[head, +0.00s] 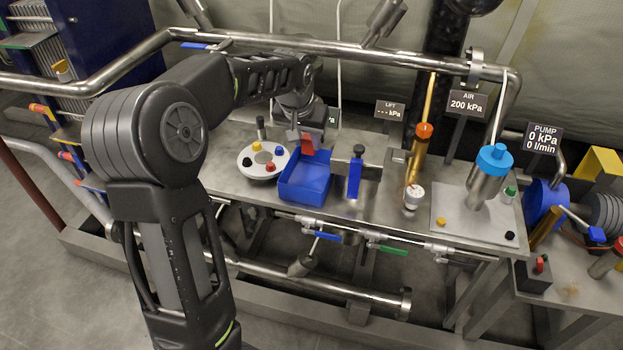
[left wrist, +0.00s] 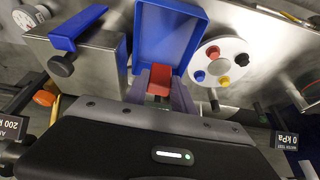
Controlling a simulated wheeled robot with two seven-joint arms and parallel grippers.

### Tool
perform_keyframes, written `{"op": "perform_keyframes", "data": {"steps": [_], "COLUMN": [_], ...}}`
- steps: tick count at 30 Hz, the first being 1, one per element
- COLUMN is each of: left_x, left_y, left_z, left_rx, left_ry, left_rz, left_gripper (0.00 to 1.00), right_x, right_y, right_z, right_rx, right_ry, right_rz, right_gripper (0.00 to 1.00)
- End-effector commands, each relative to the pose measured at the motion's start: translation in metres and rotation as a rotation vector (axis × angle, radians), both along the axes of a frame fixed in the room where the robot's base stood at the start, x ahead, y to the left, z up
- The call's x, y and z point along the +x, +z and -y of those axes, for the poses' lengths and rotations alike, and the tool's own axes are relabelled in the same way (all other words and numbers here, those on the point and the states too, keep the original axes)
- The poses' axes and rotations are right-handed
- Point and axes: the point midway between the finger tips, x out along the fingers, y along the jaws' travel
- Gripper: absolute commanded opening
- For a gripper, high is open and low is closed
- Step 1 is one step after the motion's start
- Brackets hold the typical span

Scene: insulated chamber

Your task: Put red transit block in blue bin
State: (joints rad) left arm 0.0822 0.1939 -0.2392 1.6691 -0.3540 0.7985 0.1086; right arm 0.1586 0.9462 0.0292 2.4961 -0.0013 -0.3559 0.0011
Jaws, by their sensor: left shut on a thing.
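The red transit block (head: 309,144) is held between the fingers of my left gripper (head: 301,141), at the far rim of the blue bin in the head view. The left wrist view shows the block (left wrist: 160,80) between the two fingers (left wrist: 161,92), overlapping the bin's near edge there. The open-topped blue bin (head: 304,193) stands on the metal bench, and it also shows in the left wrist view (left wrist: 172,35). I cannot tell the block's exact height above the rim. My right gripper is in neither view.
A round white plate with coloured knobs (head: 262,172) stands left of the bin. A metal block with a blue lever (head: 354,177) stands right of it. A steel pipe (head: 350,55) runs across above the bench. Signs and an orange-capped tube (head: 424,131) stand farther right.

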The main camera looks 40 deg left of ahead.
Motion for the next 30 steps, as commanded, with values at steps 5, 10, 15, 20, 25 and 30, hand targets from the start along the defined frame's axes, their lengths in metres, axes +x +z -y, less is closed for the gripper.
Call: {"op": "perform_keyframes", "data": {"steps": [5, 10, 15, 20, 25, 30], "left_x": [0.0, -0.001, 0.0, 0.0, 0.0, -0.001], "left_y": [-0.012, -0.042, -0.062, -0.063, -0.065, -0.086], "left_z": [0.0, 0.0, 0.0, 0.0, 0.0, 0.0], "left_rx": [-0.001, -0.001, 0.0, 0.0, 0.0, 0.0], "left_ry": [-0.001, -0.001, -0.001, 0.0, 0.0, 0.0], "left_rz": [-0.003, -0.004, -0.001, 0.001, -0.001, -0.004], "left_gripper": [0.0, 0.0, 0.0, 0.0, 0.0, 0.0], "right_x": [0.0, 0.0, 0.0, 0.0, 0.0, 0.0], "right_y": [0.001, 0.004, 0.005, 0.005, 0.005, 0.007], "right_z": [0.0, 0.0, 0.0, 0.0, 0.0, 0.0], "right_rx": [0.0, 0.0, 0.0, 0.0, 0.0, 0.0], "right_ry": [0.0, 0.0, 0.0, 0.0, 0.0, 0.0], "right_rz": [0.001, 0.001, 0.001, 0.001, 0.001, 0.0], "right_gripper": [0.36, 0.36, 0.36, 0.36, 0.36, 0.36]}}
